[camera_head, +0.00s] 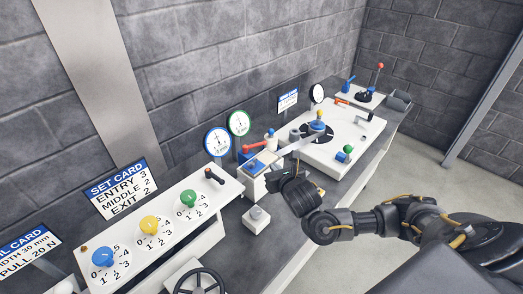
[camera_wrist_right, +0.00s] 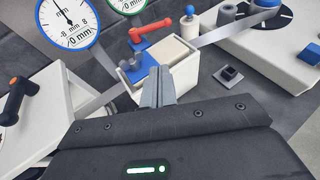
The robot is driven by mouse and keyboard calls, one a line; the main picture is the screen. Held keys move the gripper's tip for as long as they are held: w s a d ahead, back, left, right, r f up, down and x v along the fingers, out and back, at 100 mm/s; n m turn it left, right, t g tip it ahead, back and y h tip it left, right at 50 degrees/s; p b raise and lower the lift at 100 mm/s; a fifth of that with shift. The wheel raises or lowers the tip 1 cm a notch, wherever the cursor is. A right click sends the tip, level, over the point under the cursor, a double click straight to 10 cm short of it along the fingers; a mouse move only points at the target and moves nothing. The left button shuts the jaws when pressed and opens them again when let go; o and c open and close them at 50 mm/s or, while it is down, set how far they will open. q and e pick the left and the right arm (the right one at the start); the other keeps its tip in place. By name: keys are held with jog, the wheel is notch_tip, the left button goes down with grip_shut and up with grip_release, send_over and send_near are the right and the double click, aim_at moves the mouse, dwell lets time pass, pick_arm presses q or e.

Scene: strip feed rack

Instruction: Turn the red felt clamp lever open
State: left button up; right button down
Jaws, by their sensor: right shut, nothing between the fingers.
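The red felt clamp lever (camera_head: 254,146) sits on top of a small white felt box (camera_head: 254,184) in the middle of the bench. In the right wrist view the red lever (camera_wrist_right: 152,28) lies across the top of a blue clamp piece (camera_wrist_right: 143,46), its free end toward the upper right. My right gripper (camera_head: 284,174) is beside the box in the head view. In the wrist view its fingertips (camera_wrist_right: 160,72) are shut together and empty, just in front of the box and below the lever, apparently not holding it. My left gripper is not in view.
A metal strip (camera_wrist_right: 222,32) runs out of the box to the right. Blue-rimmed (camera_head: 217,142) and green-rimmed (camera_head: 239,123) dials stand behind. A knob panel (camera_head: 172,205) is at left, with a black lever (camera_wrist_right: 16,98) on it. A white machine plate (camera_head: 355,133) lies right.

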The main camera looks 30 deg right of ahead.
aim_at(265, 163)
jog(key=p+x, duration=0.1)
jog(key=x, duration=0.9)
jog(key=shift+r+p, duration=0.1)
jog(key=shift+p, duration=0.2)
jog(key=shift+w+d+r+p, duration=0.15)
jog(key=shift+w+p, duration=0.15)
jog(key=shift+w, duration=0.25)
jog(key=shift+w+r+p, duration=0.15)
jog(key=shift+w+p, duration=0.15)
jog(key=shift+w, duration=0.3)
jog(key=shift+w+d, duration=0.15)
jog(key=shift+w, duration=0.65)
